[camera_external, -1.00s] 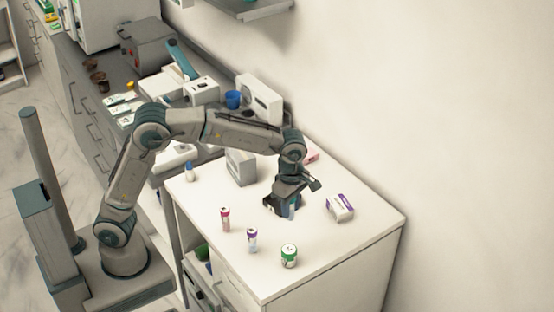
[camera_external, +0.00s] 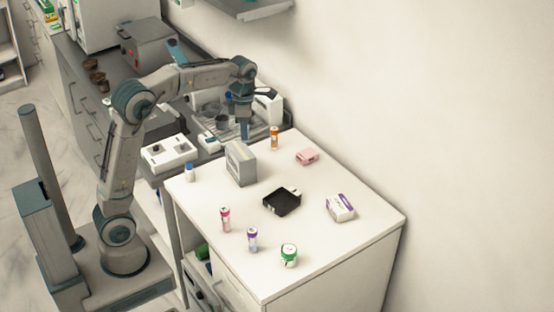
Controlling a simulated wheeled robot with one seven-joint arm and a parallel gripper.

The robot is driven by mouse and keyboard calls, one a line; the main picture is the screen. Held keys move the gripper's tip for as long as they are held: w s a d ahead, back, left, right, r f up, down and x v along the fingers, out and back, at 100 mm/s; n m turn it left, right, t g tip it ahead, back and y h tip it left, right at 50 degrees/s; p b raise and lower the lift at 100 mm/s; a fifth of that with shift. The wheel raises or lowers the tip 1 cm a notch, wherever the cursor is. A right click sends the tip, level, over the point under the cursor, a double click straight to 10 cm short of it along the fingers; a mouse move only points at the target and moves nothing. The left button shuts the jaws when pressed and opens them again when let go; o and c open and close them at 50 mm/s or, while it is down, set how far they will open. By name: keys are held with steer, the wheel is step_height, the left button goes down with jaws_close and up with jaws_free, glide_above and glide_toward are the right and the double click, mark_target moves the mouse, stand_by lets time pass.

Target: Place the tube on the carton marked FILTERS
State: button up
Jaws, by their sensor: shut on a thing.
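My gripper (camera_external: 244,132) is raised over the back left corner of the white table (camera_external: 355,225), behind a grey box-shaped carton (camera_external: 240,163). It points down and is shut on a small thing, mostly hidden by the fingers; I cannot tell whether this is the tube. A white and purple carton (camera_external: 340,207) lies at the right, and a small pink carton (camera_external: 307,156) at the back. No lettering is readable, so I cannot tell which carton says FILTERS.
A black tray (camera_external: 281,202) lies mid-table. Vials with pink (camera_external: 225,219), purple (camera_external: 252,239) and blue (camera_external: 190,172) caps stand along the left. A green-capped jar (camera_external: 289,255) is in front, an orange vial (camera_external: 274,138) at the back. A cluttered grey counter adjoins.

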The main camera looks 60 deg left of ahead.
steer(key=w+a+f, duration=0.1)
steer(key=a, duration=0.1)
steer(key=w+a+f+p, duration=0.1)
steer(key=a+f, duration=0.1)
steer(key=a, duration=0.1)
steer(key=w+a+f, duration=0.1)
steer(key=a+f, duration=0.1)
steer(key=a, duration=0.1)
steer(key=shift+a+f+p, duration=0.2)
steer(key=shift+p, duration=0.1)
steer(key=shift+f+p, duration=0.35)
steer(key=shift+f, duration=1.65)
steer(key=shift+f, duration=0.1)
steer(key=o, duration=1)
steer(key=shift+c, duration=0.2)
